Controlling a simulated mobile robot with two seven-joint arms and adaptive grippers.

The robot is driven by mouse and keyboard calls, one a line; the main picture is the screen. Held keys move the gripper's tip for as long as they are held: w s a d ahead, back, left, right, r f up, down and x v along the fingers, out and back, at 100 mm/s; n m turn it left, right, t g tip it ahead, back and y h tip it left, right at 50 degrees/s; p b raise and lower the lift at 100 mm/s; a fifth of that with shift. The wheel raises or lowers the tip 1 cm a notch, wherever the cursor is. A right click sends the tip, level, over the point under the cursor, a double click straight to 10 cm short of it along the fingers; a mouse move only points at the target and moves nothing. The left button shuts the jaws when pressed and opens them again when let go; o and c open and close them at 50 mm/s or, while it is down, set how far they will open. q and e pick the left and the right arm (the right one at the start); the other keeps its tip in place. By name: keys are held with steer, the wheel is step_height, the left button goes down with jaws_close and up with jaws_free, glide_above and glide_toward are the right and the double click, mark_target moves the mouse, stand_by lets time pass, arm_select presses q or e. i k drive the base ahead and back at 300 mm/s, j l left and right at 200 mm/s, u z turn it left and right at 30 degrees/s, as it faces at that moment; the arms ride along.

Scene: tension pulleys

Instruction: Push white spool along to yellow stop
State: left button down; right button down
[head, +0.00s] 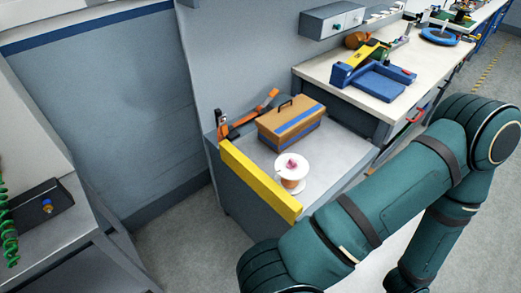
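The white spool (291,183) stands upright on the grey cabinet top, with a small pink patch in the middle of its upper flange and an orange-tan band around its core. The yellow stop (256,180) is a long bar along the left edge of that top. A narrow strip of grey surface seems to show between the spool and the bar; whether they touch is hard to tell. A green arm of mine crosses the lower right, in front of the cabinet's near side. Neither gripper shows in the head view.
A tan toolbox (291,121) with blue bands sits behind the spool, and an orange-and-black tool (247,121) lies behind the bar's far end. The grey top (335,150) is clear right of the spool. A workbench (335,93) with a blue tray adjoins behind.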

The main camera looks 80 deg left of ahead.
mark_target(291, 174)
steer(key=k+j+u, duration=0.2)
steer(key=j, duration=0.2)
steer(key=k+j+u, duration=0.2)
steer(key=j, duration=0.2)
steer(key=i+j+u, duration=0.15)
steer(key=j, duration=0.25)
steer(key=j+u, duration=0.15)
steer(key=j, duration=0.25)
steer(key=i, duration=0.05)
